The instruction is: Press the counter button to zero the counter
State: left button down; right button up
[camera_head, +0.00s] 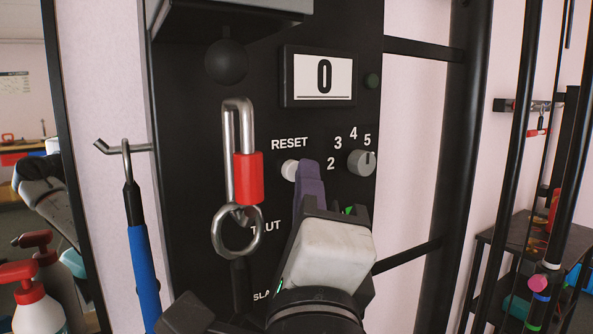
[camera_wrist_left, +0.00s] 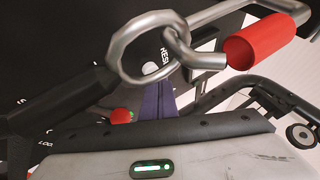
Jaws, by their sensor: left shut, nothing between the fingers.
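The counter display (camera_head: 323,77) on the black panel reads 0. The white round reset button (camera_head: 289,171) sits under the RESET label (camera_head: 289,144). My left gripper (camera_head: 309,168) is shut and empty, its purple fingertips at the right edge of the button and overlapping it in the head view. I cannot tell whether they touch it. In the left wrist view the shut purple fingers (camera_wrist_left: 157,102) point at the panel, near part of the RESET lettering. My right gripper is not in view.
A steel carabiner with a red sleeve (camera_head: 248,179) and a ring (camera_head: 236,231) hangs just left of the button. A grey dial (camera_head: 361,163) is to its right. A blue-handled tool (camera_head: 143,275) hangs at left, and black rack posts (camera_head: 465,150) stand at right.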

pick_arm(q)
jog(key=s+d, duration=0.2)
jog(key=s, duration=0.1)
jog(key=s+d, duration=0.1)
jog(key=shift+s+d, duration=0.25)
jog(key=shift+s, duration=0.15)
dwell(0.8)
